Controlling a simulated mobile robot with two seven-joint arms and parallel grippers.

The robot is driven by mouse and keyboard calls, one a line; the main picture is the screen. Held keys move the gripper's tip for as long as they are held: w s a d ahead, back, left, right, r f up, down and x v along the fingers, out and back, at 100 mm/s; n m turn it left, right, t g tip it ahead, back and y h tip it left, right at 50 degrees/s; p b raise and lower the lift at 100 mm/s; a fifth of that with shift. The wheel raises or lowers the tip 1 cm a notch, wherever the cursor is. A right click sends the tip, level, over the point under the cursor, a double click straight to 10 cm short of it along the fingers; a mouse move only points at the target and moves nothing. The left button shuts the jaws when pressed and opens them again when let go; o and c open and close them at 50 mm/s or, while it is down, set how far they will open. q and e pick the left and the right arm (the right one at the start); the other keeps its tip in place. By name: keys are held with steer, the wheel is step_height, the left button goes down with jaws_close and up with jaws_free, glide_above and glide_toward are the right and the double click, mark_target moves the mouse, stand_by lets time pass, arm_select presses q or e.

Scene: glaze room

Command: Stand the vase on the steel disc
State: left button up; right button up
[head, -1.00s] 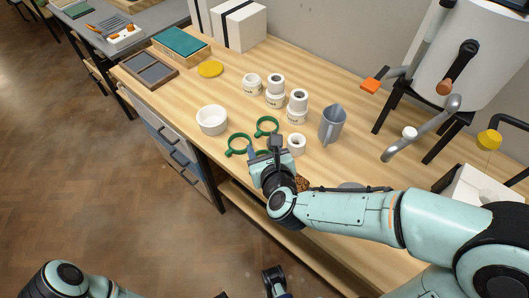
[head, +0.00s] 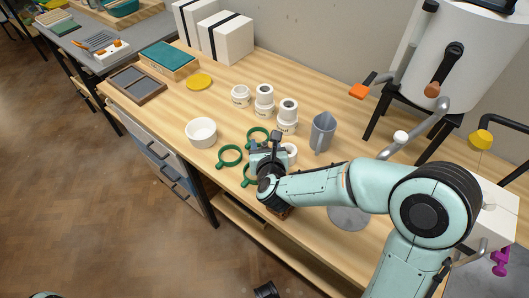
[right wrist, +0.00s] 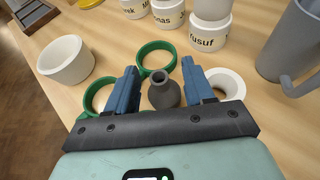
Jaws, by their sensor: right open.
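A small dark grey vase (right wrist: 163,93) with a narrow neck stands upright in the right wrist view, between the two blue fingers of my right gripper (right wrist: 159,68). The fingers are open, with a gap on each side of the vase. In the head view my right gripper (head: 270,147) is low over the wooden table and hides the vase. The grey steel disc (head: 348,218) lies on the table, to the right of and nearer than the gripper, partly covered by my right arm. A dark tip at the bottom edge seems to be my left gripper (head: 265,290); its fingers are unclear.
Several green rings (head: 229,156) lie around the gripper. A white bowl (head: 201,132) is to the left, labelled white jars (head: 287,117) behind, a grey pitcher (head: 322,133) to the right. A white roll (right wrist: 228,83) is close beside the right finger.

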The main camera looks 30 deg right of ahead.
steer(key=x, duration=0.2)
steer(key=shift+w+d+f, duration=0.1)
steer(key=shift+w+f, duration=0.05)
steer(key=shift+w, duration=0.1)
steer(key=c, duration=0.9)
